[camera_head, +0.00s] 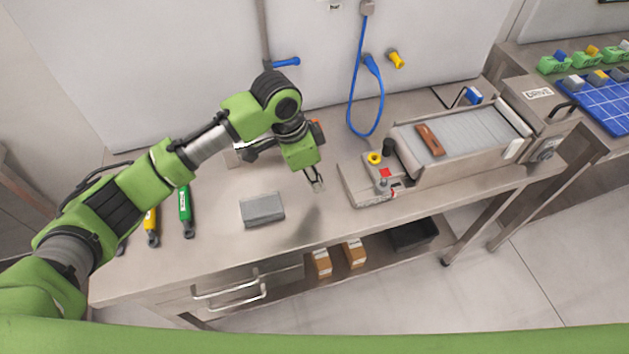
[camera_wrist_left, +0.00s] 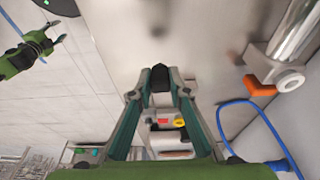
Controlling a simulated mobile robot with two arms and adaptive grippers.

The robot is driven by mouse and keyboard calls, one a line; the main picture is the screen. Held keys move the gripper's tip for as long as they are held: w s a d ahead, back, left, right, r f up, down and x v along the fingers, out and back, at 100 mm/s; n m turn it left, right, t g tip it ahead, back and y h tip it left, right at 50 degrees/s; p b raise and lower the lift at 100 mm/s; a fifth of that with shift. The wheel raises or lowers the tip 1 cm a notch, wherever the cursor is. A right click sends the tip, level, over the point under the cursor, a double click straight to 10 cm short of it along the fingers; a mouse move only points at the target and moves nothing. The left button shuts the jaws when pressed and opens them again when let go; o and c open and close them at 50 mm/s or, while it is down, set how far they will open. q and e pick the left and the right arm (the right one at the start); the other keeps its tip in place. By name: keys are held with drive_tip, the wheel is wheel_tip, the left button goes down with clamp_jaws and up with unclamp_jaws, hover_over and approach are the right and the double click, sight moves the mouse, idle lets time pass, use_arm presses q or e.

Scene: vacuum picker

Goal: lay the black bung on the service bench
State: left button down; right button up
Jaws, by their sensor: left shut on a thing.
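My left gripper (camera_head: 317,186) is above the middle of the steel service bench (camera_head: 222,240), pointing down. In the left wrist view, it is shut on the black bung (camera_wrist_left: 160,78), which sits between the fingertips. In the head view the bung is too small to make out. A shadow falls on the bench below the gripper, so the fingertips look raised above the surface. My right gripper shows small at the upper left of the left wrist view (camera_wrist_left: 48,50); its jaw state is unclear.
A grey block (camera_head: 262,208) lies left of the gripper. Green (camera_head: 185,211) and yellow (camera_head: 151,227) tools lie further left. A steel machine (camera_head: 460,160) with a small panel, yellow ring (camera_head: 375,158) and black knob (camera_head: 388,147) stands right. A blue cable (camera_head: 379,95) hangs behind. The front middle is clear.

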use_arm(q)
drive_tip(key=shift+w+f, duration=0.45)
drive_tip(key=shift+f, duration=0.05)
drive_tip(key=shift+a+p+x, duration=0.25)
drive_tip(key=shift+p+x, duration=0.65)
drive_tip(key=shift+x, duration=0.15)
drive_tip(key=shift+s+f, duration=0.1)
drive_tip(key=shift+f, duration=0.4)
drive_tip(key=shift+f, duration=0.15)
drive_tip(key=c, duration=2)
unclamp_jaws()
drive_tip(key=shift+o, duration=0.5)
